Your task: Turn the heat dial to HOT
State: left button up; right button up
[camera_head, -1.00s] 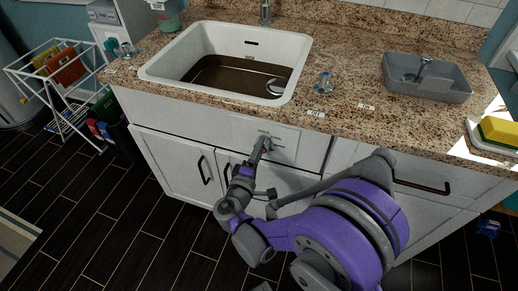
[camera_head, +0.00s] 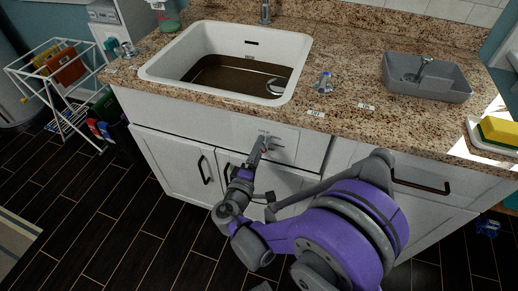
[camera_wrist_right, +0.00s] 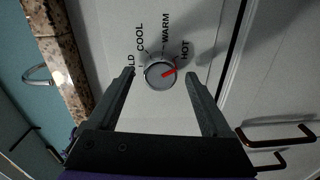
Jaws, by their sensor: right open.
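The heat dial (camera_wrist_right: 160,75) is a round silver knob on the white cabinet front panel, with COLD, COOL, WARM and HOT printed around it. My right gripper (camera_wrist_right: 160,76) is open, with one finger on each side of the dial and a gap visible on both sides. In the head view the right gripper (camera_head: 265,147) is at the panel and largely hides the dial. My left gripper is not in view.
The granite countertop (camera_head: 345,110) overhangs just above the panel. It carries a white sink (camera_head: 150,70) with brown water and a grey basin (camera_head: 440,90). Dark cabinet handles (camera_head: 204,170) stick out below; others show at the right of the wrist view (camera_wrist_right: 275,134).

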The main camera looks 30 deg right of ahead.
jog(key=v, duration=0.9)
jog(key=shift+s+a+p, duration=0.3)
